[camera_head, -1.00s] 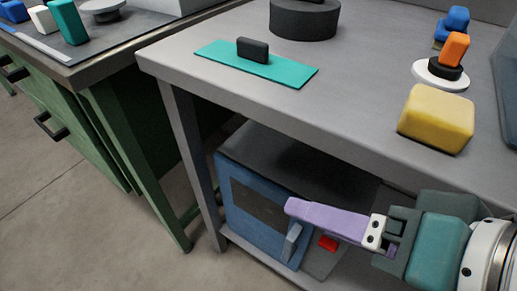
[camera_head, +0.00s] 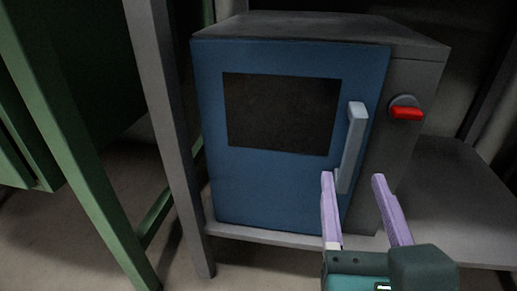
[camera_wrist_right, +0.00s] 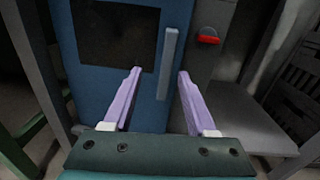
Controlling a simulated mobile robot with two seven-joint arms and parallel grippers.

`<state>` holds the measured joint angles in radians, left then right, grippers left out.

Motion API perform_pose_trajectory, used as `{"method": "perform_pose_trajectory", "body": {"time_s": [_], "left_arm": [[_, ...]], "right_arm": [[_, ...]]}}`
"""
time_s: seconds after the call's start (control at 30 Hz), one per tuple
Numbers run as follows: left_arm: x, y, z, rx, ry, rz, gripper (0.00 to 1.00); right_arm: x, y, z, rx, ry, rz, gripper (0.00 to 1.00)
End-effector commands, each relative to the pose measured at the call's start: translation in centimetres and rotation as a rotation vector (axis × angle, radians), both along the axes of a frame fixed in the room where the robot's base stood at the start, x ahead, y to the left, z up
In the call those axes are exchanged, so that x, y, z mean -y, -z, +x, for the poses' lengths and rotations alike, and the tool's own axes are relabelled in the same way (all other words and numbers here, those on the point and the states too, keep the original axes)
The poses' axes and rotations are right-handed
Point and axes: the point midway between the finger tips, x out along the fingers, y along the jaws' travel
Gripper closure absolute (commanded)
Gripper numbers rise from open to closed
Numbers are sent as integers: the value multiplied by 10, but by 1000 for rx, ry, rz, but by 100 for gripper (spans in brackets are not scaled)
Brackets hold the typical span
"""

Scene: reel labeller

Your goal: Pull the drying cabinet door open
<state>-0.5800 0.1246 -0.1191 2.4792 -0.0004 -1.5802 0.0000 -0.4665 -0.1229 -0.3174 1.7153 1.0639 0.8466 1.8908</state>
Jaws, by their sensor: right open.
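The drying cabinet stands on the lower shelf of the grey table, its blue door (camera_head: 240,185) shut, with a dark window (camera_head: 282,115). A light grey upright handle (camera_head: 352,140) is on the door's right side. My right gripper (camera_head: 352,180) is open and empty, its two purple fingers pointing at the handle's lower part. In the right wrist view, the handle (camera_wrist_right: 168,65) shows ahead, between the lines of the open fingers (camera_wrist_right: 160,75). I cannot tell whether a finger touches it. My left gripper is not in view.
A red switch (camera_head: 406,113) sits on the cabinet's grey front right of the door. A grey table leg (camera_head: 170,130) stands just left of the cabinet, and a green bench frame (camera_head: 65,150) further left. The shelf (camera_head: 460,200) is bare to the right.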

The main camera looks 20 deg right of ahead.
Motion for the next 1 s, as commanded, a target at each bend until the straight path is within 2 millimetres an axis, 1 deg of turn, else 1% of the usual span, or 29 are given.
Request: {"method": "perform_pose_trajectory", "body": {"time_s": [0.03, 0.17, 0.27, 0.5, 0.6, 0.7, 0.8, 1.0], "left_arm": [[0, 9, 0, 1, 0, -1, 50], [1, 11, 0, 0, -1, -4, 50], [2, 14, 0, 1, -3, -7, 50], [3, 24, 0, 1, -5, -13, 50], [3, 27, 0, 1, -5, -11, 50], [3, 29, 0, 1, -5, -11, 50], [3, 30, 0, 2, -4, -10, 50], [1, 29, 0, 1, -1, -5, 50]], "right_arm": [[3, 11, -2, 8, 22, 21, 43], [9, 13, 1, 18, 46, 44, 43], [17, 12, 13, 21, 47, 44, 43], [41, 12, 53, 21, 45, 41, 43], [49, 12, 66, 20, 43, 41, 43], [54, 11, 74, 17, 43, 40, 43], [57, 11, 79, 16, 42, 40, 43], [58, 11, 80, 15, 42, 40, 43]]}}
